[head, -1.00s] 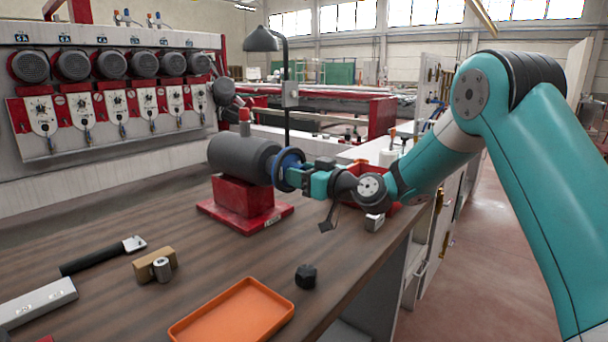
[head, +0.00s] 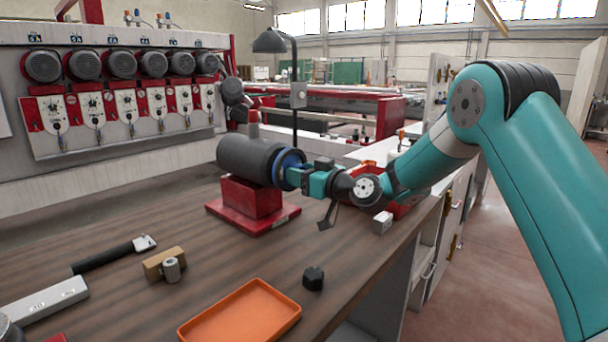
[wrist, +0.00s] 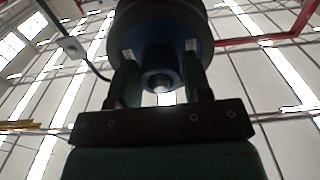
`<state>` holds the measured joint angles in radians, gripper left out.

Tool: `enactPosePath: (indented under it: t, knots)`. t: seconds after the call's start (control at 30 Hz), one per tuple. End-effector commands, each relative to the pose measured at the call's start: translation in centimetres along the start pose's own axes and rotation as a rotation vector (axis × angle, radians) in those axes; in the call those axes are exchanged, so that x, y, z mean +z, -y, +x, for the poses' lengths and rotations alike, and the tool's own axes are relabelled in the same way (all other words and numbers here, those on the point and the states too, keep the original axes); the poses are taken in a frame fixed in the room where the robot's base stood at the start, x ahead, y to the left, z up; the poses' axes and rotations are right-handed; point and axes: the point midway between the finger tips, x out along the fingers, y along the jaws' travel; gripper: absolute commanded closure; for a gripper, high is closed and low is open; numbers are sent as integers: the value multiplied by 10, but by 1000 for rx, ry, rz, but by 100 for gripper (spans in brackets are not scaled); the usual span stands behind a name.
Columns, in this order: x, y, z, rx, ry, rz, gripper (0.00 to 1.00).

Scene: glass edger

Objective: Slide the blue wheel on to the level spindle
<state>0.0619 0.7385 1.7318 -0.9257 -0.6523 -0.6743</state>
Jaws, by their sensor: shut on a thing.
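The blue wheel (head: 288,168) is at the right end of the dark grey motor (head: 245,160), upright and facing along the level spindle. The motor stands on a red base (head: 252,205) on the bench. My gripper (head: 301,174) is shut on the wheel's hub from the right side. In the wrist view, the two fingers of my gripper (wrist: 160,80) clasp the blue hub (wrist: 160,58), and a pale round end (wrist: 160,88) shows in the hub's bore. The wheel hides the spindle in the head view; I cannot tell whether the wheel touches the motor face.
A black hex knob (head: 313,278), an orange tray (head: 240,314), a wooden block (head: 164,263) and a black-handled tool (head: 112,255) lie on the bench. A red bin (head: 400,205) stands behind my wrist. A lamp (head: 272,42) rises behind the motor.

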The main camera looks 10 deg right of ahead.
Motion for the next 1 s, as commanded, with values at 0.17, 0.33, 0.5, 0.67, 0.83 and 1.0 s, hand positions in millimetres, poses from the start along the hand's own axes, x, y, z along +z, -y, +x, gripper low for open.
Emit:
enactPosePath:
  t: [0.17,0.33,0.5,0.67,0.83,1.0]
  knots:
    - [-1,1,5,-1,-2,1,93]
    - [-1,1,9,-1,-3,1,93]
    - [-1,0,12,0,-2,0,48]
    - [0,0,11,0,-2,1,25]
    - [1,0,11,0,2,2,25]
    - [2,0,2,1,2,3,25]
